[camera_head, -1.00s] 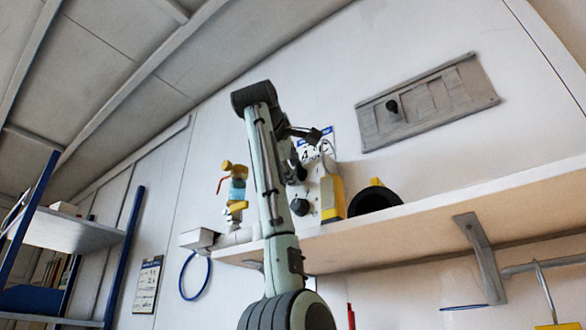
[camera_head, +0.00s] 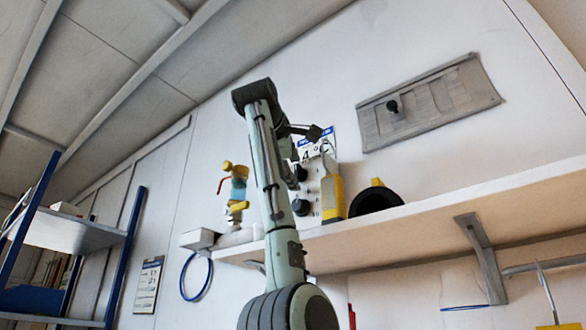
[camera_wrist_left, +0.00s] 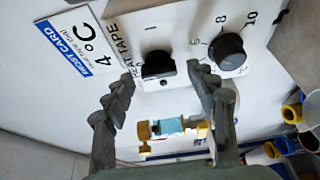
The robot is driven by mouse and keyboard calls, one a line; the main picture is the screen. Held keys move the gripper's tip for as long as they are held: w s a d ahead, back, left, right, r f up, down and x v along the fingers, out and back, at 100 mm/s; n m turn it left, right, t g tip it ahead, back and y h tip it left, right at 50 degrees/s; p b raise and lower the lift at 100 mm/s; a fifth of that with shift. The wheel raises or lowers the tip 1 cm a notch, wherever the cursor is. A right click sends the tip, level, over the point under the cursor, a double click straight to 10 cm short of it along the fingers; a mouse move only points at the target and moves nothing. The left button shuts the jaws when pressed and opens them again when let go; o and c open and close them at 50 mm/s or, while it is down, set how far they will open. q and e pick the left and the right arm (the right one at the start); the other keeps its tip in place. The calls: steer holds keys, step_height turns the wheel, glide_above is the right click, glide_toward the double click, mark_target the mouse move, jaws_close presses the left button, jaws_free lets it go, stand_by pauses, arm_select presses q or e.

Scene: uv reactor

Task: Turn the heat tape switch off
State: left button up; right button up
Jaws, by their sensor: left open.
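The heat tape switch (camera_wrist_left: 158,64) is a black knob on a pale panel, beside the printed words HEAT TAPE and a mark "1" in the left wrist view. A small green spot lies below it. Its pointing direction is unclear. My left gripper (camera_wrist_left: 160,76) is open and empty, its fingertips on either side of the switch in this view; I cannot tell how far they are from the panel. In the head view the switch (camera_head: 301,173) shows beside my arm, and the gripper is mostly hidden. My right gripper is in neither view.
A second black knob (camera_wrist_left: 226,52) with numbers 6, 8, 10 sits close to the right finger. A 4°C card (camera_wrist_left: 78,42) is left of the panel. A yellow bottle (camera_head: 333,196) and a black round object (camera_head: 376,201) stand on the shelf (camera_head: 450,215).

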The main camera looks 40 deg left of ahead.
arm_select(q)
steer(key=shift+d, duration=0.1)
steer(key=v, duration=1.2)
stand_by(0.4)
